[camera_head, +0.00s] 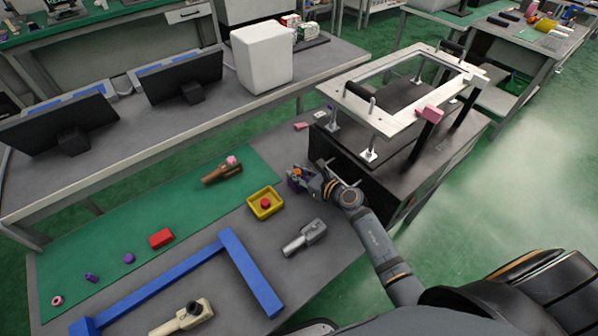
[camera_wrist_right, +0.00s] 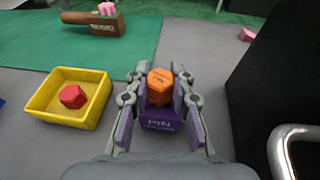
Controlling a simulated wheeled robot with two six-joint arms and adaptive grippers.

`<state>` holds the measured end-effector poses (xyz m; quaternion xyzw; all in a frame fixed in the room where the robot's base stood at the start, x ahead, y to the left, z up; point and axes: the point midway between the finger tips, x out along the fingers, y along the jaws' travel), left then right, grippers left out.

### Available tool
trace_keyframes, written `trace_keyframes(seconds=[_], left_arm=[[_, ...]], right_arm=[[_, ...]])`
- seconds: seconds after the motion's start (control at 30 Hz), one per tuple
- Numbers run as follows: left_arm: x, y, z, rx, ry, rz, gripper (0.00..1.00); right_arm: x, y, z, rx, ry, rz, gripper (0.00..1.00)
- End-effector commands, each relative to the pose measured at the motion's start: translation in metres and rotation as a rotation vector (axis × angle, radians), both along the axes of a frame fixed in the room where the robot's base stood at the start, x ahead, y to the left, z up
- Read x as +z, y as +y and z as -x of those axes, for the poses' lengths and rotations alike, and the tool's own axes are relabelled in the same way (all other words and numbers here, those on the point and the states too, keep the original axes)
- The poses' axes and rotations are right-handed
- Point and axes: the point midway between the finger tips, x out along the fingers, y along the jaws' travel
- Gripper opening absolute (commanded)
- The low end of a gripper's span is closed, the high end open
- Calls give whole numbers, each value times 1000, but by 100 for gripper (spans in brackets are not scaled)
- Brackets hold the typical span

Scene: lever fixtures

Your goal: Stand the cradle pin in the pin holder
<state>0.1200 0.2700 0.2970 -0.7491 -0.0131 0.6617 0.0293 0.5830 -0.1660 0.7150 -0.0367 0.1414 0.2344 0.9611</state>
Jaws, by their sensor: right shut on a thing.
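The orange cradle pin (camera_wrist_right: 159,86), with a hexagonal head, is between the fingers of my right gripper (camera_wrist_right: 160,92) in the wrist view. It also shows as a small orange spot in the head view (camera_head: 297,172). My right gripper (camera_head: 298,178) is shut on it. A purple block lettered "PIN", the pin holder (camera_wrist_right: 161,120), shows just below the pin; in the head view it is partly hidden by the gripper. The pin appears upright over the holder; its lower end is hidden, so I cannot tell how deep it sits. My left gripper is out of view.
A yellow tray (camera_wrist_right: 54,119) with a red piece (camera_wrist_right: 73,96) stands left of my right gripper. A grey tool (camera_head: 305,238) lies nearer. A black box (camera_head: 400,110) with a white frame rises close on the right. A brown block (camera_head: 222,173) lies on the green mat.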

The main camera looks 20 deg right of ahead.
Motion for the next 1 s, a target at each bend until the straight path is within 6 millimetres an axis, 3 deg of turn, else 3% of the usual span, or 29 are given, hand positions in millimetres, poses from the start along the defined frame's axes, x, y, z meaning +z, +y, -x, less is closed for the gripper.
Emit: trace_keyframes(seconds=[0.07,0.1,0.23,0.63,1.0], left_arm=[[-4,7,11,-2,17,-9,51],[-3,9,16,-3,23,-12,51],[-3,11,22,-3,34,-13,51],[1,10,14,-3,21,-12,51],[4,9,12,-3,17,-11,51]], right_arm=[[-3,0,0,0,0,0,0],[-2,0,0,0,-1,0,26],[-2,0,0,0,-1,0,44],[3,-4,5,1,0,2,45],[26,-41,79,4,1,6,45]])
